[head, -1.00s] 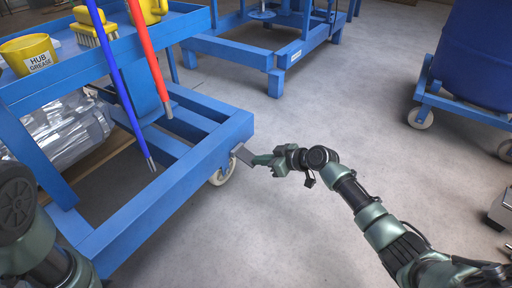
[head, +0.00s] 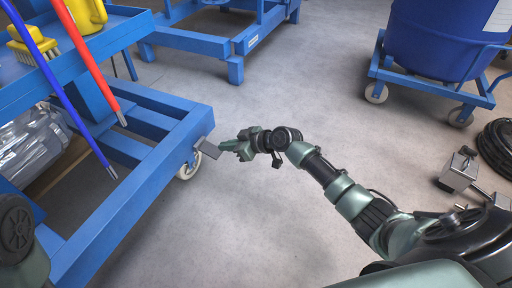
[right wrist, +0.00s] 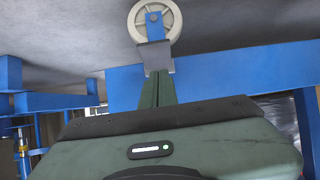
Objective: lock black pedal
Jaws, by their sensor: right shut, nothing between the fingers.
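The pedal (head: 209,149) is a dark grey plate at the near right corner of the blue cart frame (head: 150,205), above a white caster wheel (head: 187,170). In the right wrist view the pedal (right wrist: 155,56) shows straight ahead, with the wheel (right wrist: 154,20) beyond it. My right gripper (head: 224,147) is shut and empty, its fingertips at the pedal's edge. In the right wrist view the fingertips (right wrist: 158,76) overlap the pedal; I cannot tell whether they press on it. Part of my left arm shows at the lower left; its gripper is out of view.
A blue drum (head: 432,40) on a wheeled blue dolly (head: 425,85) stands at the back right. Another blue frame (head: 195,45) is at the back. A metal block (head: 459,170) and black coil (head: 497,145) lie at the right. The floor between is clear.

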